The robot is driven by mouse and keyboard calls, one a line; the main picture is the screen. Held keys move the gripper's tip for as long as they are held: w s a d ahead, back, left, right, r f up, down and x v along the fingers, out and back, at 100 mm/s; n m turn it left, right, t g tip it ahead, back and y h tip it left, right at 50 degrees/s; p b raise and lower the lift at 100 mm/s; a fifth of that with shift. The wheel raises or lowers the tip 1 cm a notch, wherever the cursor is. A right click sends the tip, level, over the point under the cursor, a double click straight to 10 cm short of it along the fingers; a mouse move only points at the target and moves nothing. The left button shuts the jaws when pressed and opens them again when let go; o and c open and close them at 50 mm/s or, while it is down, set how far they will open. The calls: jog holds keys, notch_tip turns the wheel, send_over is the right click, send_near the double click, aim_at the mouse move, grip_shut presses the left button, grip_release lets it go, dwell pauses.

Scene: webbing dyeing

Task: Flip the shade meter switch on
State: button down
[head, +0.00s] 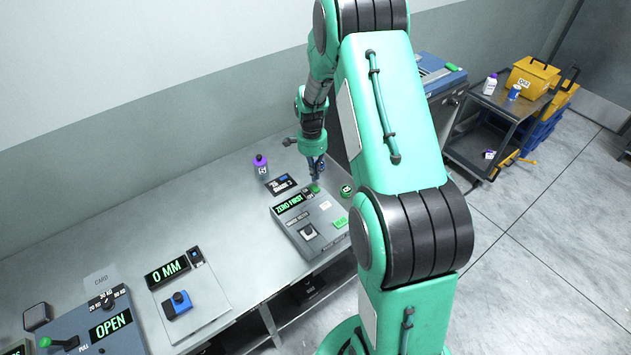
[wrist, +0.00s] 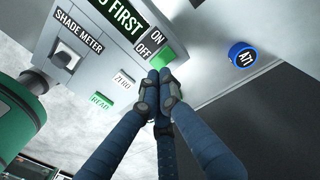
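The grey shade meter (head: 292,236) stands on the bench, with its lit display reading "ZERO FIRST" (head: 288,205). Its green power switch (wrist: 162,57) has ON and OFF labels beside it in the wrist view; it also shows in the head view (head: 315,188). My gripper (wrist: 159,76) has its dark blue fingers drawn together, with nothing seen between them. The fingertips are right at the switch and overlap its edge in the wrist view; I cannot tell whether they touch. In the head view my gripper (head: 318,170) is above the meter's back right corner.
ZERO and READ buttons (wrist: 101,101) and a dark square socket (wrist: 66,58) are on the meter. A round labelled puck (wrist: 243,54) lies beside it. A purple-capped bottle (head: 261,166) and a small dark card (head: 281,184) are behind. A "0 MM" gauge (head: 167,273) stands left.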

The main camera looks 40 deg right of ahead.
notch_tip(320, 180, up, 9)
jog(key=shift+w+f, duration=0.15)
jog(key=shift+w, duration=0.25)
dwell(0.5)
jog(key=s+a+r+n+t+b, duration=0.2)
jog(key=s+a+r+n, duration=0.25)
jog(key=a+r, duration=0.45)
jog(key=s+a+r+n+t+b, duration=0.1)
jog(key=s+a+r+n, duration=0.45)
jog(key=r, duration=0.55)
jog(key=s+a+r+n+t+b, duration=0.1)
jog(key=s+a+n, duration=0.3)
jog(key=s, duration=0.7)
jog(key=s+a+r+n+t+b, duration=0.1)
jog(key=s+a+n+t+b, duration=0.1)
jog(key=s+a, duration=0.7)
jog(key=shift+s+r+n+b, duration=0.35)
jog(key=shift+s+n+b, duration=0.2)
jog(key=shift+s+n, duration=0.55)
